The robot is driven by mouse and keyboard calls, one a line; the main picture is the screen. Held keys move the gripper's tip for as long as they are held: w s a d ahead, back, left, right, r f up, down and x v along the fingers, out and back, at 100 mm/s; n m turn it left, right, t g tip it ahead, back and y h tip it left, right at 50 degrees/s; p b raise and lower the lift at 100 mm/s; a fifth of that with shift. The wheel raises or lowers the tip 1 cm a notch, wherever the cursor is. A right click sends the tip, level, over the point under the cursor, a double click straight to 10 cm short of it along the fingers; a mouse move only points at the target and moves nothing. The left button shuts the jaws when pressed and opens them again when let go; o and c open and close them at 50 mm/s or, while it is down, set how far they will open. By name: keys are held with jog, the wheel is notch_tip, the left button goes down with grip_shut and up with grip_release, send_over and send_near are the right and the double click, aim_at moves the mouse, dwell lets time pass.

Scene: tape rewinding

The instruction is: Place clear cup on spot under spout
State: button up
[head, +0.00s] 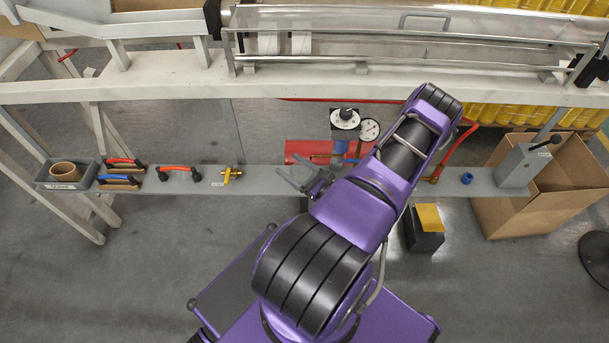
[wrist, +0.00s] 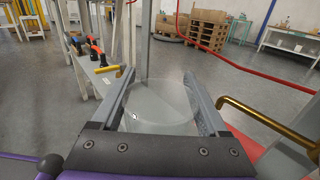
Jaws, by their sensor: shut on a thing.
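The clear cup (wrist: 162,98) stands between the two fingers of my gripper in the wrist view. Its see-through wall makes its outline faint. My gripper (wrist: 160,85) is shut on the cup. In the head view my gripper (head: 305,180) is over the middle of the narrow grey shelf (head: 262,181), and the cup cannot be made out there. A brass pipe (wrist: 265,118) runs close to the right of the gripper in the wrist view. I cannot tell whether it is the spout. The spot under the spout is not identifiable.
A yellow-handled valve (head: 230,175), red-handled tools (head: 180,171) and a grey bin (head: 66,174) sit on the shelf at left. A regulator with gauge (head: 346,120) and red tank (head: 300,150) stand behind. A grey lever box (head: 525,163) is at right. The left-middle shelf has bare room.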

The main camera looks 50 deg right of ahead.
jog(key=s+f+m+g+h, duration=0.25)
jog(key=s+m+h, duration=0.5)
jog(key=s, duration=0.65)
jog(key=shift+n+t+h, duration=0.25)
jog(key=shift+n+h, duration=0.3)
jog(key=shift+n, duration=0.4)
jog(key=x, duration=1.6)
jog(key=shift+w+d+f+p, duration=0.15)
jog(key=shift+w+f+p, duration=0.1)
jog(key=shift+p, duration=0.1)
jog(key=shift+w+d+f+b, duration=0.1)
jog(key=shift+w+f+b, duration=0.05)
jog(key=shift+f, duration=0.7)
jog(key=shift+w+d+f+b, duration=0.1)
jog(key=shift+w+f+b, duration=0.05)
jog(key=shift+f, duration=0.75)
jog(key=shift+f, duration=0.2)
jog(key=o, duration=1.2)
jog(key=shift+r, duration=0.1)
